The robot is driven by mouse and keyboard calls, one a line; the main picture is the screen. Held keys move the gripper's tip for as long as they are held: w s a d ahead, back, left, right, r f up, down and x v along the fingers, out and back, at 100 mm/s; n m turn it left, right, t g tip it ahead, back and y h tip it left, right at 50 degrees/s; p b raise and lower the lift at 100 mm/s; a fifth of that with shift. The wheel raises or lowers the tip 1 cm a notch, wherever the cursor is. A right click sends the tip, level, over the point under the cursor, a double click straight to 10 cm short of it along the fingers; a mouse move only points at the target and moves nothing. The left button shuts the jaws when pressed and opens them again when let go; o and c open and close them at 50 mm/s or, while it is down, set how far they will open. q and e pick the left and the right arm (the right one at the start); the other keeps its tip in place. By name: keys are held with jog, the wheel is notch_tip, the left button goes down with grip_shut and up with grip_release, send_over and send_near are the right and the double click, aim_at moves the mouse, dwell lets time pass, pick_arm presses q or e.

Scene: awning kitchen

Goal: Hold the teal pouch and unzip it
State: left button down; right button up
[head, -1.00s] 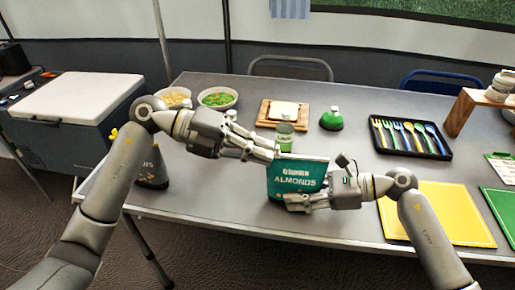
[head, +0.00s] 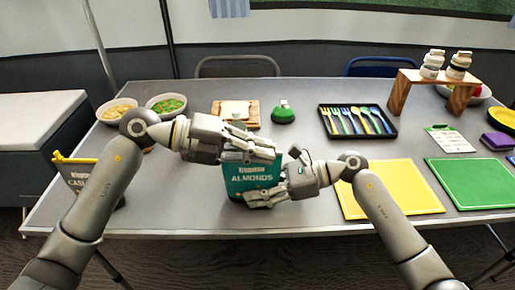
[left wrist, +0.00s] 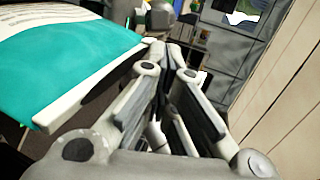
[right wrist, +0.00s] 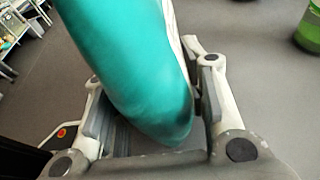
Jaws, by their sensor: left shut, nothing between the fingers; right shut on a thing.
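The teal pouch (head: 250,178), labelled ALMONDS, stands upright near the table's front edge. My right gripper (head: 262,198) is shut on its lower right part; in the right wrist view the teal side (right wrist: 130,70) lies between the fingers. My left gripper (head: 268,152) is shut and empty across the pouch's top edge, its fingertips near the top right corner. In the left wrist view the closed fingers (left wrist: 165,75) are beside the pouch's pale top band (left wrist: 95,90). The zip and its slider are hidden or too small to make out, so I cannot tell whether it is open.
A yellow board (head: 390,190) lies right of my right gripper, with a green board (head: 470,183) beyond. A dark CASH-lettered pouch (head: 90,180) stands left.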

pick_arm(q)
jog(key=a, duration=0.4)
jog(key=shift+s+a, duration=0.1)
jog(key=shift+a, duration=0.15)
pick_arm(e)
jog(key=shift+f, duration=0.1)
pick_arm(q)
jog(key=v, duration=0.9)
jog(key=shift+a+r, duration=0.2)
jog(key=v, duration=1.2)
pick_arm(e)
jog(key=o, duration=1)
